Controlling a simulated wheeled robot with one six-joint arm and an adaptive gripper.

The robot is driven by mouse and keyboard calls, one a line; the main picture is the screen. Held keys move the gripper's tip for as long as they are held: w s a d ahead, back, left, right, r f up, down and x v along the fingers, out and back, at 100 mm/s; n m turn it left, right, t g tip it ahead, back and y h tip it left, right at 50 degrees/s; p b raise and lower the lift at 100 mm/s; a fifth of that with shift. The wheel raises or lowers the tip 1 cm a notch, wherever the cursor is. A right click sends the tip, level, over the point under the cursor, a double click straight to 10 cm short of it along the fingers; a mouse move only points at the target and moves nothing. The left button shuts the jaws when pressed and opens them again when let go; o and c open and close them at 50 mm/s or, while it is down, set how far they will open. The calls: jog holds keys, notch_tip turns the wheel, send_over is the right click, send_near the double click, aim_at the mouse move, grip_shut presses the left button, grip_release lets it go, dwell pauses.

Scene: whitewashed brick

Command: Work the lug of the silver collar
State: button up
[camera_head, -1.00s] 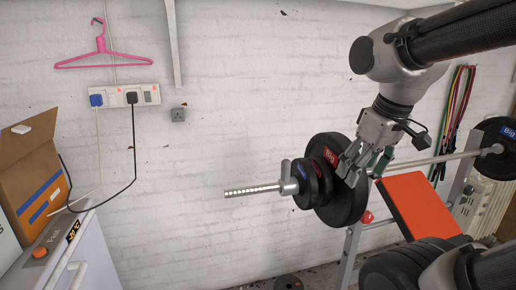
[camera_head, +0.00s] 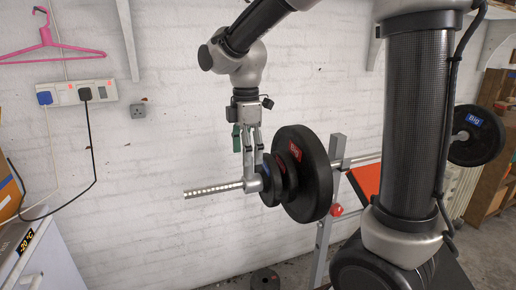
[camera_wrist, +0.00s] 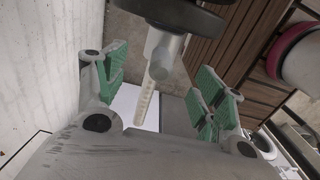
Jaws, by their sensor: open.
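The silver collar (camera_head: 252,184) sits on the bar's ridged sleeve (camera_head: 212,190), against the small black plate at the bar's left end. In the wrist view the collar's lug (camera_wrist: 163,58) points toward the camera, with the ridged sleeve (camera_wrist: 144,106) below it. My gripper (camera_head: 253,168) points down at the collar from above, its fingers partly hiding the lug in the head view. In the wrist view its green-padded fingers (camera_wrist: 160,78) are spread open, with the lug between them. I cannot tell whether either finger touches it.
A large black plate (camera_head: 318,180) and smaller black plates (camera_head: 287,165) are just right of the collar. The bench's upright (camera_head: 325,240) is below the bar. The brick wall (camera_head: 150,220) is behind. The space left of the sleeve's end is clear.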

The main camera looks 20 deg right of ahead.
aim_at(248, 175)
notch_tip(248, 175, down, 8)
jog(key=shift+r, duration=0.25)
jog(key=c, duration=1.2)
